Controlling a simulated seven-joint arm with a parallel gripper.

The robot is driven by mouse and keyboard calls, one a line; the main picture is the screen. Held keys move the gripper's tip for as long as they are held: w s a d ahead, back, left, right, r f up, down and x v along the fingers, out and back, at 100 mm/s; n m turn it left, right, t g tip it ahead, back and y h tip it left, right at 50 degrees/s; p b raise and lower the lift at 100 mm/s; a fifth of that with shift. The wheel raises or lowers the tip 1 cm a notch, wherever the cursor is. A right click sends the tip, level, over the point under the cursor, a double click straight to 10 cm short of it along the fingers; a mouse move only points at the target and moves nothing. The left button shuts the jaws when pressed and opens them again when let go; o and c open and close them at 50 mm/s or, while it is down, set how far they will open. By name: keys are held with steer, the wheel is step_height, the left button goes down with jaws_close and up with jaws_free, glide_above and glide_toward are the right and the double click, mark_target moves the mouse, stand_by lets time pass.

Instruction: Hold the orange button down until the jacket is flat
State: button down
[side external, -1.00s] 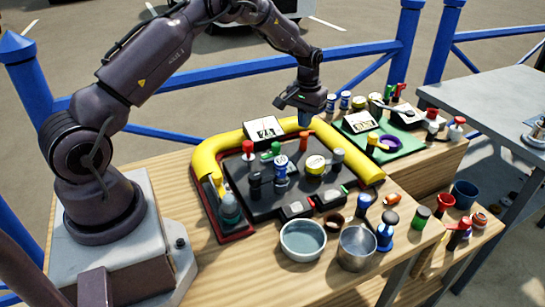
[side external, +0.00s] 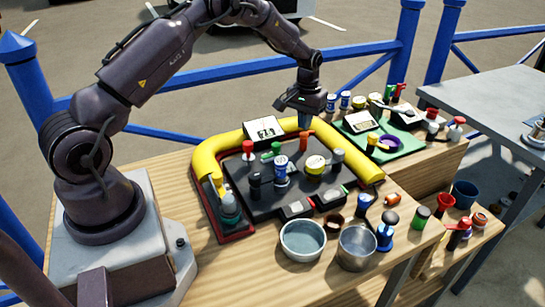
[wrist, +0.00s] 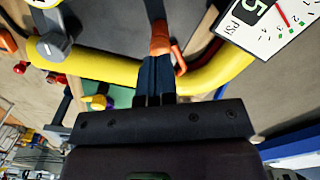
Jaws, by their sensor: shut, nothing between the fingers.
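The yellow jacket (side external: 205,160) is a curved tube around the back and sides of a dark panel. It looks rounded and full; the wrist view shows it (wrist: 100,70) passing under my fingers. An orange part (wrist: 179,60) sits at the tube beside my fingertips, and an orange-topped post (side external: 304,138) stands on the panel just in front of my gripper. I cannot tell which orange part is the button. In the wrist view the fingertips (wrist: 158,58) hide what is beneath; contact is unclear.
A PSI gauge (wrist: 268,22) stands close to the fingers, also seen in the side view (side external: 265,131). The panel (side external: 263,205) carries several knobs and buttons. Two bowls (side external: 303,240) (side external: 357,247) stand at the front. A green mat (side external: 400,146) with small items lies right.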

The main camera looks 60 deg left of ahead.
steer(key=shift+f, duration=1.2)
stand_by(1.4)
stand_by(1.2)
steer(key=shift+r, duration=3.35)
steer(key=shift+s+d+f, duration=0.1)
steer(key=shift+s+f, duration=0.15)
steer(key=shift+f, duration=0.05)
steer(key=s+d+r+m+t, duration=0.2)
steer(key=s+d+r, duration=0.4)
steer(key=s, duration=0.3)
steer(key=s+d+r+m+t, duration=0.1)
steer(key=s+d+r+m, duration=0.1)
steer(key=s+d+r, duration=0.4)
steer(key=s+d+r+m+t, duration=0.2)
steer(key=s+d+r, duration=0.4)
steer(key=s+r, duration=0.3)
steer(key=s, duration=0.4)
steer(key=shift+s+d+r+t, duration=0.15)
steer(key=shift+s+t, duration=0.05)
steer(key=shift+t, duration=0.1)
